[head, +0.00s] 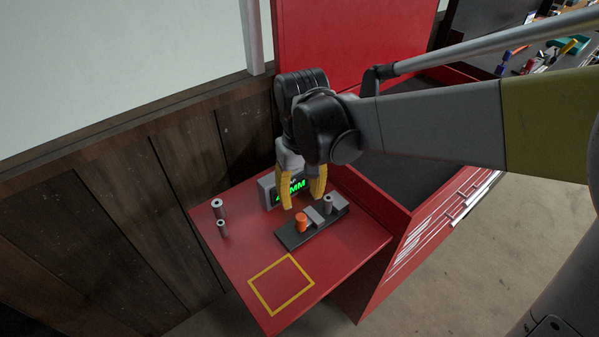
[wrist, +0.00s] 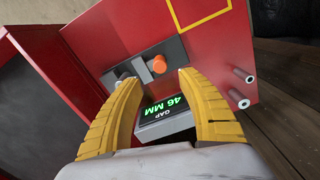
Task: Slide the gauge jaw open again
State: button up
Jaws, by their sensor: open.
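The gauge is a dark base (head: 292,240) on the red shelf, with a grey sliding jaw (head: 314,215) and an orange knob (head: 301,222). A grey sleeve (head: 328,204) stands at the gauge's right part, beside the sliding jaw; whether they touch I cannot tell. The knob (wrist: 159,64) and jaw (wrist: 146,70) also show in the wrist view. The gauge's display (wrist: 164,103) reads GAP 46 MM in green. My gripper (head: 302,202) is open and empty, its yellow fingers pointing down above the gauge and partly covering the display. In the wrist view the fingers (wrist: 159,80) frame the display.
A larger sleeve (head: 217,208) and a smaller one (head: 222,229) stand at the shelf's left. A yellow square outline (head: 282,285) on the front of the shelf is empty. A wooden wall (head: 150,200) rises at left. The red cabinet (head: 385,262) with drawers stands at right.

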jog(key=shift+r, duration=1.55)
jog(key=s+d+r+m+t, duration=0.1)
jog(key=s+d+m+t, duration=0.1)
jog(key=d, duration=0.5)
jog(key=s+d+r+m+t, duration=0.1)
jog(key=s+d+r+t, duration=0.1)
jog(key=s+d+t, duration=0.3)
jog(key=s+d, duration=0.2)
jog(key=d, duration=0.1)
jog(key=shift+s+d+m, duration=0.15)
jog(key=shift+s+m, duration=0.15)
jog(key=shift+m, duration=0.1)
